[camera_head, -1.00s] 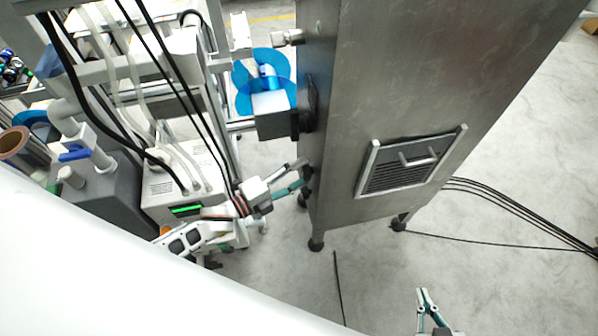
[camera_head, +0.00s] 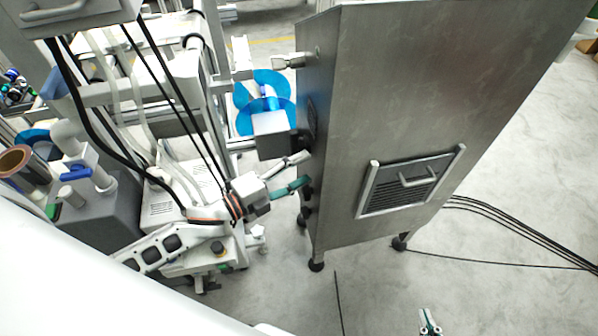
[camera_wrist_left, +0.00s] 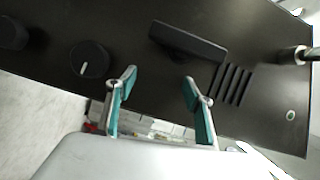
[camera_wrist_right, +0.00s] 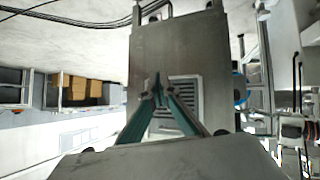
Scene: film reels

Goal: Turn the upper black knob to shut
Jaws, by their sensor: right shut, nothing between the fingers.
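Two round black knobs sit on the dark side face of the metal cabinet. The upper black knob (camera_wrist_left: 90,59), with a white mark, is left of the middle in the left wrist view; the lower knob (camera_wrist_left: 12,33) is cut by that view's left edge. In the head view the upper knob (camera_head: 305,193) is small and partly hidden by the finger. My left gripper (camera_head: 303,170) is open beside this face; its fingers (camera_wrist_left: 155,88) are apart with nothing between them, and the upper knob lies left of them. My right gripper (camera_head: 429,318) is shut and empty, away from the cabinet.
The cabinet (camera_head: 400,110) has a vent with a handle (camera_head: 412,182) on its front. A black bar (camera_wrist_left: 187,42) and slots (camera_wrist_left: 232,84) are on the knob face. A grey box (camera_head: 272,135) juts out above my left gripper. Cables (camera_head: 520,232) lie on the floor at right.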

